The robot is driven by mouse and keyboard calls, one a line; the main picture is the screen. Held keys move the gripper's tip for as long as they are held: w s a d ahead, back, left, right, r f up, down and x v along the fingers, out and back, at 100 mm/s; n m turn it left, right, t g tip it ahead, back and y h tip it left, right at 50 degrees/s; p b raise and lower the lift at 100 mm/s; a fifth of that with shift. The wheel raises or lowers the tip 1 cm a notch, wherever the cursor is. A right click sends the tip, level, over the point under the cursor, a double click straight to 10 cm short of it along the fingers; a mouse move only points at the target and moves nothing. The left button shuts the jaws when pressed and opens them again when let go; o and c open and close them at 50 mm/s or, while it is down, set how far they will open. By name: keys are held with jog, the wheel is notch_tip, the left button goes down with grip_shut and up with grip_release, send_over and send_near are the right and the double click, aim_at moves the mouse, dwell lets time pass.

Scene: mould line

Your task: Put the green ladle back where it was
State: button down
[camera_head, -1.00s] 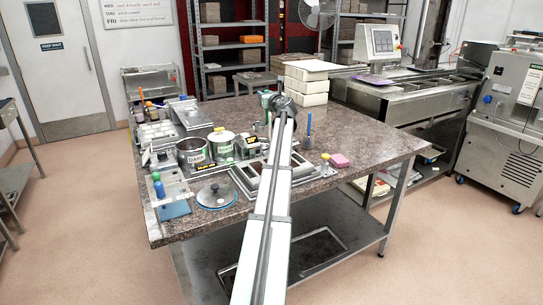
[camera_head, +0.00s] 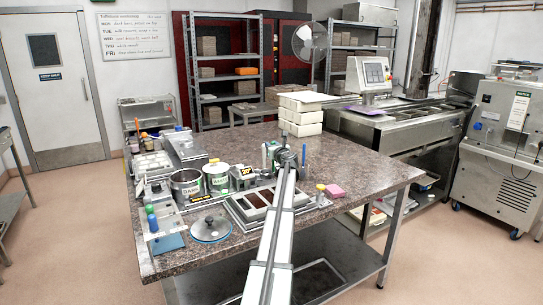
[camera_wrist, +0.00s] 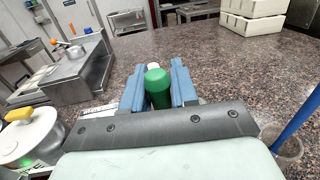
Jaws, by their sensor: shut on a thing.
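My gripper (camera_wrist: 157,92) shows in the wrist view with its blue fingers closed around a green, round-ended piece (camera_wrist: 157,80), which I take to be the green ladle's handle. The ladle's lower part is hidden behind the gripper body. In the head view my gripper (camera_head: 284,158) is over the middle of the stone-topped table, with a bit of green (camera_head: 272,150) at its left side. I cannot tell whether the ladle touches anything below. A blue handle (camera_wrist: 298,118) stands in a clear cup (camera_wrist: 286,142) to the right; it also shows in the head view (camera_head: 304,155).
Left of my gripper are a pot marked DARK (camera_head: 187,187) and a pale-green-labelled pot (camera_head: 216,180). White boxes (camera_head: 302,115) stand behind. The table's back middle is clear.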

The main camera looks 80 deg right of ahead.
jog(key=shift+f, duration=1.8)
jog(key=c, duration=0.9)
grip_release()
jog(key=v, duration=1.2)
